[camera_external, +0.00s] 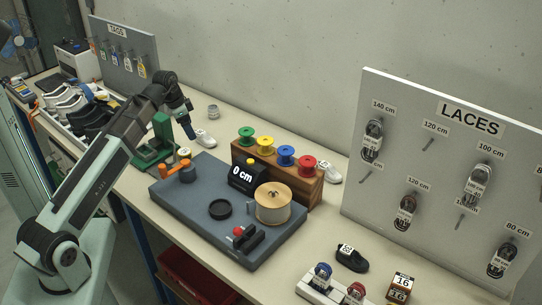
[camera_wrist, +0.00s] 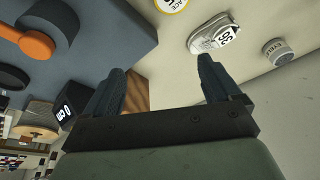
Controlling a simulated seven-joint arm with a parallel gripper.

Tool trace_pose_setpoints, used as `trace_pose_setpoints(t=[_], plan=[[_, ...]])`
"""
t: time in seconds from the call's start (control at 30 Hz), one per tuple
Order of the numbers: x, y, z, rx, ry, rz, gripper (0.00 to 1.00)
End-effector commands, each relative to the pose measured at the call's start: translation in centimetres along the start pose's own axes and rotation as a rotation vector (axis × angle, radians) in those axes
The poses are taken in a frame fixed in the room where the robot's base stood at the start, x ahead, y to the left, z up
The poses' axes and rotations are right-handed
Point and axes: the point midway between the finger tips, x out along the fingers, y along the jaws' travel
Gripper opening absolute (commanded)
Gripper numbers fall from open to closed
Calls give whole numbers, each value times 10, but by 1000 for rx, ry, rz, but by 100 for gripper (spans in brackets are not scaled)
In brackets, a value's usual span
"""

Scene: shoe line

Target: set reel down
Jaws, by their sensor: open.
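A large tan reel (camera_external: 272,203) stands on the grey base plate (camera_external: 170,200), to the right of the black "0 cm" counter (camera_external: 243,177). Part of the reel also shows at the left of the wrist view (camera_wrist: 38,130). Smaller green (camera_external: 246,136), yellow (camera_external: 265,145), blue (camera_external: 285,155) and red (camera_external: 307,165) reels sit in a row on a wooden rack (camera_external: 300,187). My gripper (camera_external: 192,136) is above the bench near the plate's back left corner. In the wrist view its two fingers (camera_wrist: 163,66) are spread apart with nothing between them.
An orange-handled device (camera_external: 183,170) stands on the plate beside a green stand (camera_external: 155,145). A labelled white shoe (camera_wrist: 214,38) and a small tin (camera_wrist: 277,52) lie on the bench near my gripper. A LACES board (camera_external: 450,170) stands at the right.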

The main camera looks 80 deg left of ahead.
Motion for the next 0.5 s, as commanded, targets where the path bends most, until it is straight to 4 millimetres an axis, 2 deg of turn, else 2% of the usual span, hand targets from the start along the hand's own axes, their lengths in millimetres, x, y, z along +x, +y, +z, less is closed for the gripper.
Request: trace_pose_setpoints(t=[0.27, 0.5], plan=[[-4, -17, 12, -335, -95, -65, 90], [-8, -25, 28, -767, -159, -151, 90]])
